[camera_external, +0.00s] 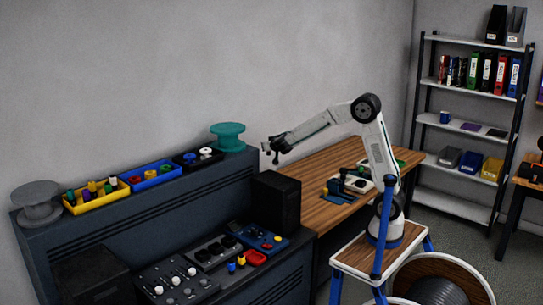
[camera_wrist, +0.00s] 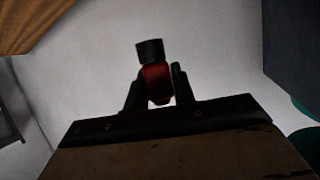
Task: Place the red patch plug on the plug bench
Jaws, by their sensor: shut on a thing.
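The red plug (camera_wrist: 157,78) with a black end sits between the two dark fingers of my gripper (camera_external: 270,152) in the wrist view. My gripper is shut on it. In the external view my arm reaches left with the gripper high, above the gap between the dark cabinet and the wooden bench; the plug is too small to make out there. The wooden-topped bench (camera_external: 318,168) runs along the wall below and right of the gripper. I cannot tell for sure which surface is the plug bench.
A teal spool (camera_external: 228,137) stands on the dark cabinet (camera_external: 120,228), beside black, blue (camera_external: 152,175) and yellow (camera_external: 95,197) trays of plugs. A black box (camera_external: 276,201) stands just below the gripper. A pale device (camera_external: 350,184) occupies the bench's front; its back left is clear.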

